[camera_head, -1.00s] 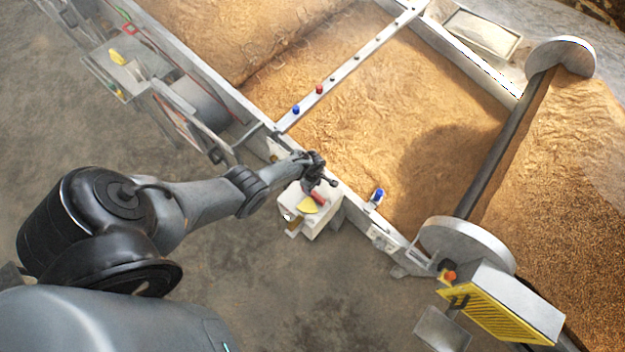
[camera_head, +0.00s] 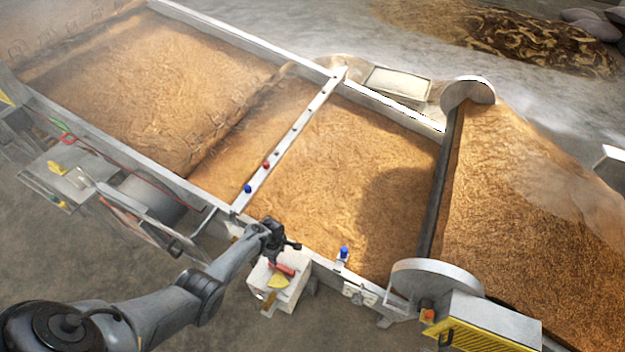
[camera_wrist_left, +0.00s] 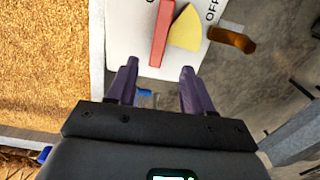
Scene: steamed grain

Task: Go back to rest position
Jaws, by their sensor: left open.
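My left gripper (camera_head: 287,244) is open and empty, just above the far side of a white switch box. The white switch box (camera_head: 293,291) stands against the near wall of the grain bed and carries a red lever (camera_head: 284,270) and a yellow pointer (camera_head: 278,282). In the left wrist view, my two purple fingers (camera_wrist_left: 158,72) are apart, with the red lever (camera_wrist_left: 161,32) and the yellow pointer (camera_wrist_left: 186,27) beyond their tips. The pointer is beside printed "OFF" lettering (camera_wrist_left: 212,10). My right gripper is not in view.
A metal bar (camera_head: 290,140) with red and blue knobs crosses the grain bed. A dark roller (camera_head: 440,185) and a yellow-grilled motor box (camera_head: 480,338) are at right. Bare floor (camera_head: 230,325) lies around the switch box.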

